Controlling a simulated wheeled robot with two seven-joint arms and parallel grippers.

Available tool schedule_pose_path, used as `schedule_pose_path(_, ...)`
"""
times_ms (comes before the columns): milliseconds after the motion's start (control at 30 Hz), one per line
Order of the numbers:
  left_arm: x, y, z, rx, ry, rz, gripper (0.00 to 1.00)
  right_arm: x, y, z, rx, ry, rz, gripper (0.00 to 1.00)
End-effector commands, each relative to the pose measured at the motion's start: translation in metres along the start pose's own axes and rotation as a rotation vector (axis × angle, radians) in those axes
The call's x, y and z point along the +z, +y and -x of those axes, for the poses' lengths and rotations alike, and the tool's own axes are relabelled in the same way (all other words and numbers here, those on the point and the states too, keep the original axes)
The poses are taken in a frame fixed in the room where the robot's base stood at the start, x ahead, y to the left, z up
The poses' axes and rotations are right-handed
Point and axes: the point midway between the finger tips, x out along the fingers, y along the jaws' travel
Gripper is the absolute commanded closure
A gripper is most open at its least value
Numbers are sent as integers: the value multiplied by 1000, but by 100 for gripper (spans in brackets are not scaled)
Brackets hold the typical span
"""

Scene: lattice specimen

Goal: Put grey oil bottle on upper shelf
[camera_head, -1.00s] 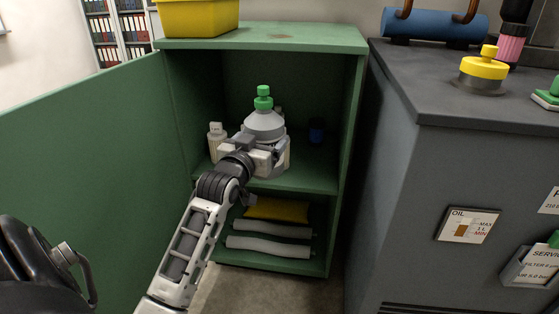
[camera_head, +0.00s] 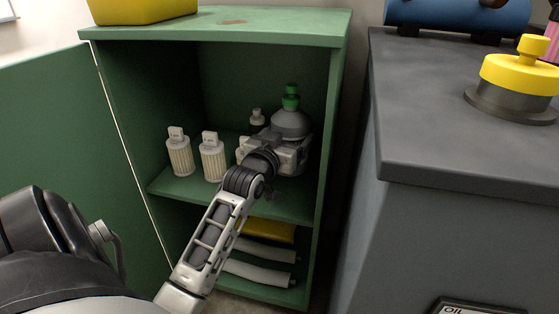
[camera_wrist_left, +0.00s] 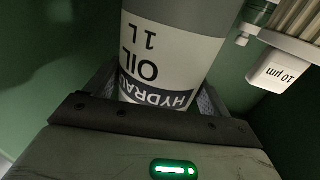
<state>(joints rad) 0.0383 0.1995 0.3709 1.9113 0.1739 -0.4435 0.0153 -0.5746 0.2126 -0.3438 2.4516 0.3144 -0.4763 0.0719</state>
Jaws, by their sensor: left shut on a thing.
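The grey oil bottle (camera_head: 291,122) with a green cap is inside the green cabinet, over the right part of the upper shelf (camera_head: 185,187). My left gripper (camera_head: 280,150) is shut on it. The bottle looks upright, and its base is hidden behind the gripper, so I cannot tell whether it touches the shelf. In the left wrist view the bottle (camera_wrist_left: 165,55) fills the space between the fingers, its "HYDRAU... OIL 1 L" label upside down. My right gripper is not in view.
Two white filters (camera_head: 212,157) (camera_head: 179,153) stand on the upper shelf to the left. The open cabinet door (camera_head: 50,140) is at left, a grey machine (camera_head: 450,110) at right. The lower shelf holds a yellow item (camera_head: 268,230) and pale rolls.

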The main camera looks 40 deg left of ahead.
Motion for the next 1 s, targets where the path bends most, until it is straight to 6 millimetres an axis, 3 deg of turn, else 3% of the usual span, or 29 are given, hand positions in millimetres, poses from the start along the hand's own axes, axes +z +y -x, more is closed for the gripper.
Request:
schedule_pose_path(433,53,0,0,0,10,-1,89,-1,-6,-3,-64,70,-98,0)
schedule_pose_path(533,66,0,0,0,11,-1,89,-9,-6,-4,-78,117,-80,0)
schedule_pose_path(700,68,0,0,0,13,-1,89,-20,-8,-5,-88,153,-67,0)
schedule_pose_path(967,71,0,0,0,12,-1,89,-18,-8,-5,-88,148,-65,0)
schedule_pose_path(1000,76,0,0,0,0,-1,13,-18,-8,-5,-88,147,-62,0)
